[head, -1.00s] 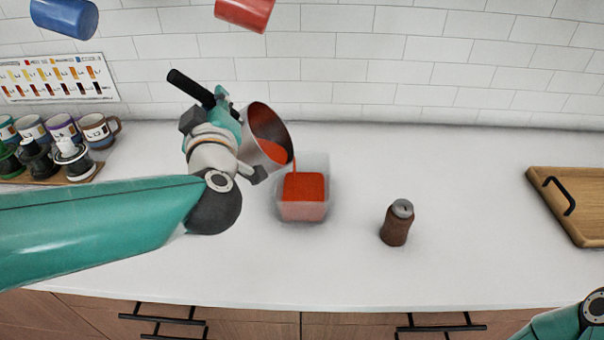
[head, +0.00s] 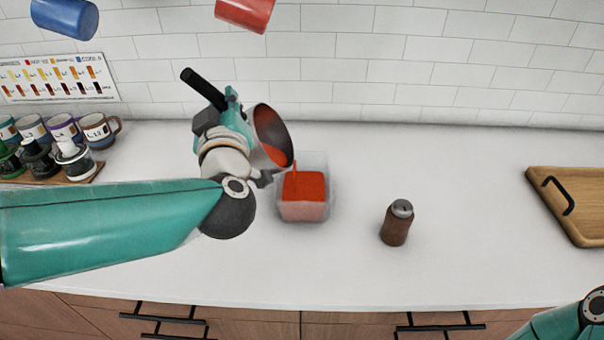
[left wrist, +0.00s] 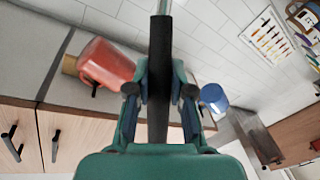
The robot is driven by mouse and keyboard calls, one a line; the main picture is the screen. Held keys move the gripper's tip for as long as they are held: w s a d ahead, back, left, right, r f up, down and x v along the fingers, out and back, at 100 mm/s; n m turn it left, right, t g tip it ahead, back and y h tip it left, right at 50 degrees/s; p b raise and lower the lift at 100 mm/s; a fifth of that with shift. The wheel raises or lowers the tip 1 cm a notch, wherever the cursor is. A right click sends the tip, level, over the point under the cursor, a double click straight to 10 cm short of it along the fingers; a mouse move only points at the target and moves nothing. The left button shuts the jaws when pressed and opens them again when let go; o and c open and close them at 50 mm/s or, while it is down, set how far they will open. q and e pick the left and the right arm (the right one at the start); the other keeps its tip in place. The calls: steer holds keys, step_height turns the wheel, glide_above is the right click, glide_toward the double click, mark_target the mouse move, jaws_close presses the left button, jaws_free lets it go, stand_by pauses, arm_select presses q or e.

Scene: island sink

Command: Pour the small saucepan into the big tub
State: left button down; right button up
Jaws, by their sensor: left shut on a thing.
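The small saucepan (head: 266,118) is tilted far over, its mouth toward the lower right, with red-orange contents inside. A thin red-orange stream runs from its lip into the big tub (head: 304,212), a clear square container on the counter that holds a red-orange mass. My left gripper (head: 228,107) is shut on the saucepan's black handle (head: 203,88); in the left wrist view the handle (left wrist: 159,80) stands between my fingers (left wrist: 160,92). The saucepan's bowl is out of the left wrist view. My right gripper is not visible; only part of that arm shows at the lower right.
A brown shaker (head: 396,224) stands right of the tub. A wooden board (head: 572,205) with a black handle lies at the far right. Several mugs (head: 98,130) and small jars stand at the left. Blue (head: 65,16) and red (head: 245,12) vessels show at the top.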

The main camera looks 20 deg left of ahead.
arm_select(q)
steer(key=shift+w+d+r+m, duration=0.15)
steer(key=shift+d+m, duration=0.25)
steer(key=shift+d, duration=0.2)
